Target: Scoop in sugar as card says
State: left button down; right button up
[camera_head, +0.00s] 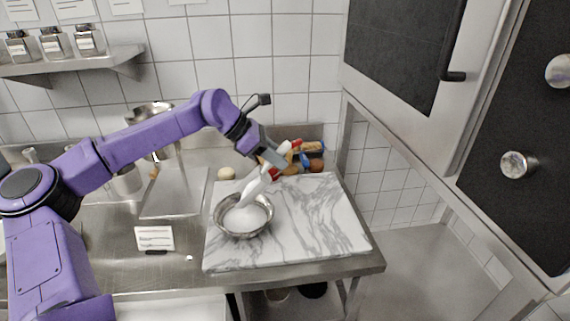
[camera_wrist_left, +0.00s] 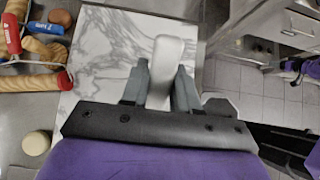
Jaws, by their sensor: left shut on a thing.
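My left gripper (camera_head: 272,158) is shut on the handle of a white scoop (camera_head: 257,187). The scoop slants down to the left, its lower end at the metal bowl (camera_head: 222,222). White sugar (camera_head: 243,219) lies in the bowl, which stands on the marble board. I cannot tell whether the scoop touches the sugar or carries any. In the left wrist view the white handle (camera_wrist_left: 166,62) sits between the fingers, and the gripper hides the bowl. A small white card (camera_head: 154,238) stands on the steel counter left of the board; its writing is too small to read.
The marble board (camera_head: 316,222) is clear to the right of the bowl. Rolling pins and bread-like items (camera_head: 309,153) lie behind it, and a pale round item (camera_head: 226,173) is nearby. Jars (camera_head: 54,43) stand on the wall shelf. A metal cabinet (camera_head: 400,50) hangs at the right.

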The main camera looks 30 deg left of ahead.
pick_arm(q)
jog(key=shift+s+a+r+t+h+b, duration=0.25)
jog(key=shift+s+a+h+b, duration=0.1)
jog(key=shift+s+a+b, duration=0.2)
jog(key=shift+s+a+r+t+h+b, duration=0.25)
jog(key=shift+s+a+h+b, duration=0.15)
jog(key=shift+a+b, duration=0.1)
jog(key=shift+s+a+r+t+h+b, duration=0.2)
jog(key=shift+s+a+t+h+b, duration=0.35)
jog(key=shift+b, duration=0.55)
jog(key=shift+s+a+r+h+b, duration=0.3)
jog(key=shift+s+a+r+b, duration=0.15)
jog(key=shift+a+b, duration=0.2)
jog(key=shift+r, duration=0.1)
notch_tip(320, 180, up, 6)
jog(key=g+y+p, duration=0.5)
jog(key=y+p, duration=0.2)
jog(key=p, duration=0.8)
send_over(265, 163)
jog(key=s, duration=0.3)
jog(key=s+g+y, duration=0.1)
jog(key=s+d+g+y, duration=0.1)
jog(key=s+g+y, duration=0.1)
jog(key=shift+s+d+r, duration=0.2)
jog(key=shift+d+r, duration=0.2)
jog(key=shift+a, duration=0.1)
